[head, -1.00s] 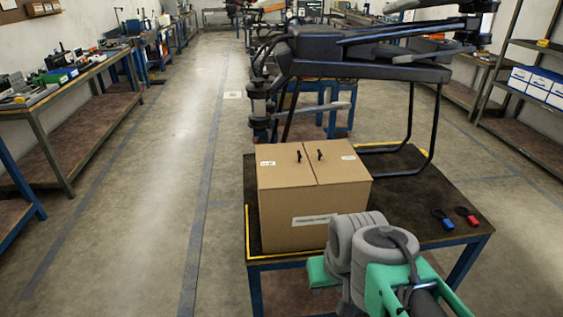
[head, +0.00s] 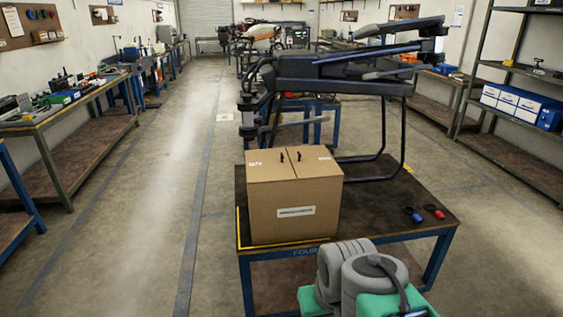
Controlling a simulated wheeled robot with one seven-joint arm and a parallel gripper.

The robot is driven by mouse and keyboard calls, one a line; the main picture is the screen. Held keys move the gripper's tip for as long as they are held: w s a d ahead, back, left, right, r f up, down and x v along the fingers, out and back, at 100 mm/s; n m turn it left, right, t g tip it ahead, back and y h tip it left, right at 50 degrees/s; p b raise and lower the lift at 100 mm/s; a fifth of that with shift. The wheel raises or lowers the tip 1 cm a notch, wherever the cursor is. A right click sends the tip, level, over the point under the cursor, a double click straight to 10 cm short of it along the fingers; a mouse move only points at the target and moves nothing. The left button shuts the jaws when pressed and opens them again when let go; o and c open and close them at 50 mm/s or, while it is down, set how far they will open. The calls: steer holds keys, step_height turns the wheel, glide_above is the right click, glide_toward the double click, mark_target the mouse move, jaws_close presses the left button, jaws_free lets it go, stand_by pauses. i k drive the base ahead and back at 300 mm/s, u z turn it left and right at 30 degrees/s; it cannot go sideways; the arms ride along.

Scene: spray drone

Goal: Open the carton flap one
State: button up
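A closed brown cardboard carton (head: 295,212) stands at the near left of a dark-topped table (head: 385,215). Its top has two flaps that meet at a seam, a left flap (head: 268,166) and a right flap (head: 312,162). Each flap carries a small black upright tab or handle near the seam. White labels are on the flaps and the front face. My arm shows at the bottom right, in front of the table and apart from the carton. My gripper is not in the picture.
A large dark drone (head: 340,70) stands on the table behind the carton. A blue item (head: 413,215) and a red item (head: 435,212) lie on the table to the right. Workbenches (head: 75,140) line the left wall. The floor aisle (head: 150,220) on the left is clear.

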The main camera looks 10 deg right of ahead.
mark_target(270, 164)
steer(key=u, duration=0.65)
steer(key=i, duration=0.75)
steer(key=u, duration=1.05)
steer(key=i, duration=0.95)
steer(key=z, duration=0.4)
steer(key=i, duration=0.9)
steer(key=z, duration=0.9)
steer(key=i, duration=0.25)
steer(key=z, duration=0.1)
